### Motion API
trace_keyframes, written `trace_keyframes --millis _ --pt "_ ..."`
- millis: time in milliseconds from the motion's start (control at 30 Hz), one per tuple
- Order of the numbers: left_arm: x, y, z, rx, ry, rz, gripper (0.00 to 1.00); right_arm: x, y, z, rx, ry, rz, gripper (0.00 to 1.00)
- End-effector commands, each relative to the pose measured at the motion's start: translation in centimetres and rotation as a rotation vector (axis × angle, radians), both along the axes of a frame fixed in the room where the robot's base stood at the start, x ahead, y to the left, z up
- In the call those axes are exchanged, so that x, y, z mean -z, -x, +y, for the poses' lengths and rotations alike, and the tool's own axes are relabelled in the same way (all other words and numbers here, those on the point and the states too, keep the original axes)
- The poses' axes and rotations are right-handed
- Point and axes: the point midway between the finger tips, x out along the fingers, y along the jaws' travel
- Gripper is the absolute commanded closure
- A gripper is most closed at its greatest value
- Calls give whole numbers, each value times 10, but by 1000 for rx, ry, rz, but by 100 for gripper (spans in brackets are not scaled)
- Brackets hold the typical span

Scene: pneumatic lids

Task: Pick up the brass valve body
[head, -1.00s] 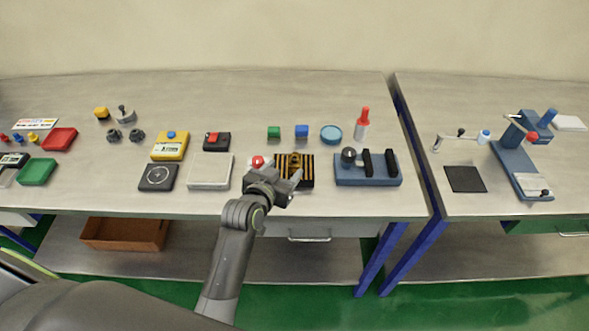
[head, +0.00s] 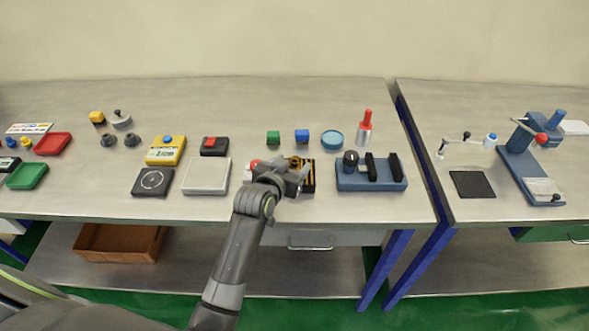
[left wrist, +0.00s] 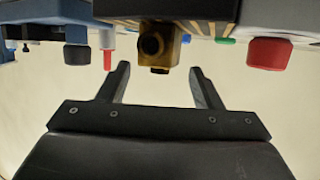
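The brass valve body (left wrist: 157,45) has a dark round port and sits on a black-and-yellow striped base (head: 309,186). In the head view the valve body (head: 295,161) is partly hidden behind my left gripper (head: 290,177). In the left wrist view my left gripper (left wrist: 161,80) is open and empty. Its two fingers point toward the valve body, which lies between their lines just beyond the tips, apart from them. My right gripper is in neither view.
A red knob (left wrist: 269,53) stands close beside the striped base. A blue fixture with black blocks (head: 371,185) is to its right, and a white-topped plate (head: 206,176) to its left.

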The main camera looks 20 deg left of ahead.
Motion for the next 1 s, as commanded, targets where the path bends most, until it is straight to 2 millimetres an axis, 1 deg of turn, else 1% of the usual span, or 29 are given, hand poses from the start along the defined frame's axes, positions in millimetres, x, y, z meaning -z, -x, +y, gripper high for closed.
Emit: trace_keyframes --millis 33,67,433,467,667,767,867,1000 --pt "0 0 0 0 0 0 46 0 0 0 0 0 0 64" --pt "0 0 0 0 0 0 50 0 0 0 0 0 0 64" --pt "1 0 0 0 -1 2 98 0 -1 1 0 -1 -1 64" --pt "1 1 0 0 -1 3 100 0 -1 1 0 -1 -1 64" --pt "0 0 0 0 -1 1 100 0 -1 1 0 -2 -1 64" --pt "-4 0 0 1 -2 -1 100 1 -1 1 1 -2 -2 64" --pt "-17 -1 0 0 -3 -5 100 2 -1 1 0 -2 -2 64" --pt "-44 -1 0 1 -2 -10 100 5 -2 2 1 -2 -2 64"
